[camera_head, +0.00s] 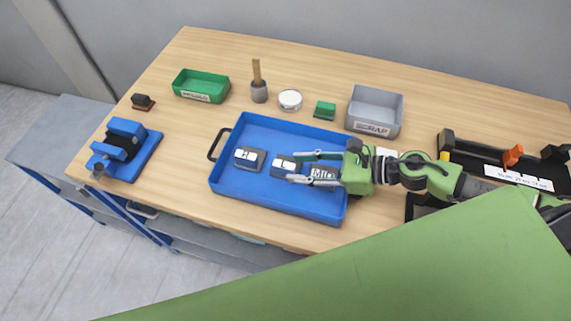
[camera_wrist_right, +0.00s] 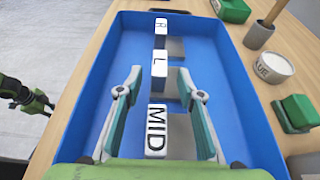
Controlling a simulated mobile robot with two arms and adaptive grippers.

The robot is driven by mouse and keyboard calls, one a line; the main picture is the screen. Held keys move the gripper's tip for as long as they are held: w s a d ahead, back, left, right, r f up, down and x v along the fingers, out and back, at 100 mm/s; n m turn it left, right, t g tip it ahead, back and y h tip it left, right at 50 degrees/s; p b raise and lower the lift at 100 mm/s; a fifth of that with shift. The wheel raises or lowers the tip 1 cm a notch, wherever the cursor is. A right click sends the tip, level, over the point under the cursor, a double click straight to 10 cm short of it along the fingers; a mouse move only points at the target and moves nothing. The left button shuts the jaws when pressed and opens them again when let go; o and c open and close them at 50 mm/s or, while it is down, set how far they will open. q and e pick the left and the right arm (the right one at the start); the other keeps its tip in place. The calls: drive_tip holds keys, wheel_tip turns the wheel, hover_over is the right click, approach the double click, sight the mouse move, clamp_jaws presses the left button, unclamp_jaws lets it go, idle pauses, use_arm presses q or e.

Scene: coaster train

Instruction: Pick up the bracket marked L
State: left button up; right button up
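The bracket marked L (camera_wrist_right: 159,66) lies in the blue tray (camera_wrist_right: 220,62), with a white lettered face and a dark blue and grey body. It is the middle of three brackets in a row and shows in the head view (camera_head: 283,166). My right gripper (camera_wrist_right: 160,78) is open and empty, also seen in the head view (camera_head: 294,168). Its fingertips are on either side of the L bracket, with gaps visible. The bracket marked MID (camera_wrist_right: 156,131) lies between the fingers, nearer the palm. The bracket marked R (camera_wrist_right: 161,27) is beyond L. A green-black arm end (camera_wrist_right: 32,102), probably my left, shows small at the left.
Tray walls surround the brackets. Behind the tray are a glue pot (camera_head: 290,99), a green block (camera_head: 324,110), a brush holder (camera_head: 259,91) and a grey scrap bin (camera_head: 375,111). A blue fixture (camera_head: 128,147) stands left. A black rack (camera_head: 490,160) is right.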

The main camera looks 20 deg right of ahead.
sight(294, 166)
drive_tip(key=shift+r+p+x, duration=0.2)
drive_tip(key=shift+p+x, duration=0.35)
drive_tip(key=shift+x, duration=0.55)
drive_tip(key=shift+w+a+f, duration=0.3)
drive_tip(key=shift+a+f, duration=0.1)
drive_tip(key=shift+a, duration=0.1)
drive_tip(key=shift+c, duration=0.4)
clamp_jaws()
drive_tip(key=shift+r, duration=0.2)
